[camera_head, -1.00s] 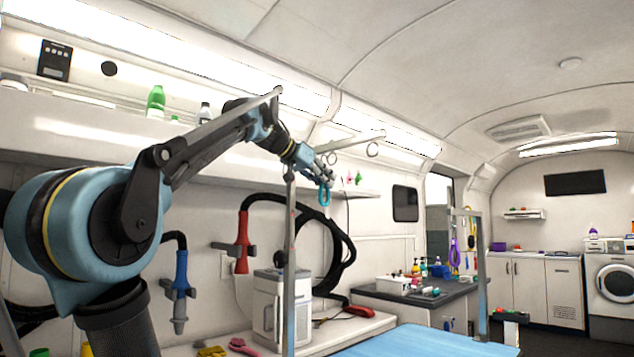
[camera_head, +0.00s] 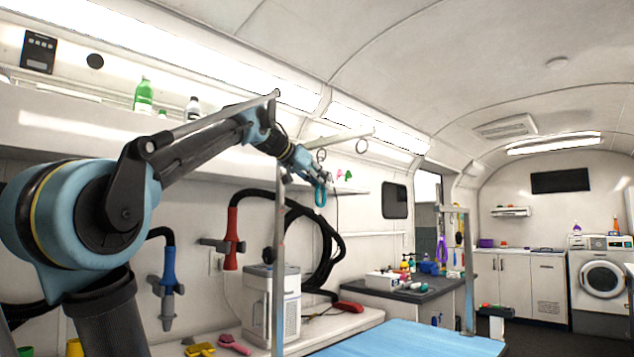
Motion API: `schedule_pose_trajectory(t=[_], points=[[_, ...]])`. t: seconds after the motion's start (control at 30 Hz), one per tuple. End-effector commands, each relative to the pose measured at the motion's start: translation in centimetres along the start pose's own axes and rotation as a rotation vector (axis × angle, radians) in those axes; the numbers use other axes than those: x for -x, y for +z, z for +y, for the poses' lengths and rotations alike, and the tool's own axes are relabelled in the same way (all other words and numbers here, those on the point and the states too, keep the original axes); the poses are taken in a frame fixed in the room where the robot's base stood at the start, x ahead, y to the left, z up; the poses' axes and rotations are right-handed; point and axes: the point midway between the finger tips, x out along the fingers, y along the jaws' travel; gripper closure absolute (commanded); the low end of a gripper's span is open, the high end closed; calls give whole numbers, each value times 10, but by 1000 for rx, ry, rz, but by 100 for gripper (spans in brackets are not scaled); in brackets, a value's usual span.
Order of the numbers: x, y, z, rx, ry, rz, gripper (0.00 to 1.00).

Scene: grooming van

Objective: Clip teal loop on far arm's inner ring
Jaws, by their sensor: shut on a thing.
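My gripper (camera_head: 318,180) is shut on the teal loop (camera_head: 320,197), which hangs below the fingertips. The far arm (camera_head: 345,138) is a pale bar reaching right from the top of a metal post (camera_head: 279,245). Two rings hang from it: the inner ring (camera_head: 321,155) nearer the post, and the outer ring (camera_head: 361,147) near the free end. In the picture, my gripper and the loop are just below the inner ring. I cannot tell their separation in depth. No contact between loop and ring is visible.
A nearer metal bar (camera_head: 215,119) crosses in front of my arm. The blue table top (camera_head: 410,340) is clear where visible. A second post (camera_head: 469,270) stands at the right, near a hanging purple loop (camera_head: 442,250). A shelf with bottles (camera_head: 143,96) runs along the wall.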

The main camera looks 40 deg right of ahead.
Motion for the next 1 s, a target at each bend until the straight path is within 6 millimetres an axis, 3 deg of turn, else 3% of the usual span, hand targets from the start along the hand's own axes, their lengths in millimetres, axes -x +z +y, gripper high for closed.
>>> schedule_pose_trajectory(t=[0.27, 0.3, 0.37, 0.73, 1.0], points=[[0, 0, 0, 0, 0, 0, 100], [0, 0, 0, 0, 0, 0, 75], [0, 0, 0, 0, 0, 0, 61], [1, 0, 0, 0, 0, 0, 60], [17, 1, 0, 1, -1, 0, 60]])
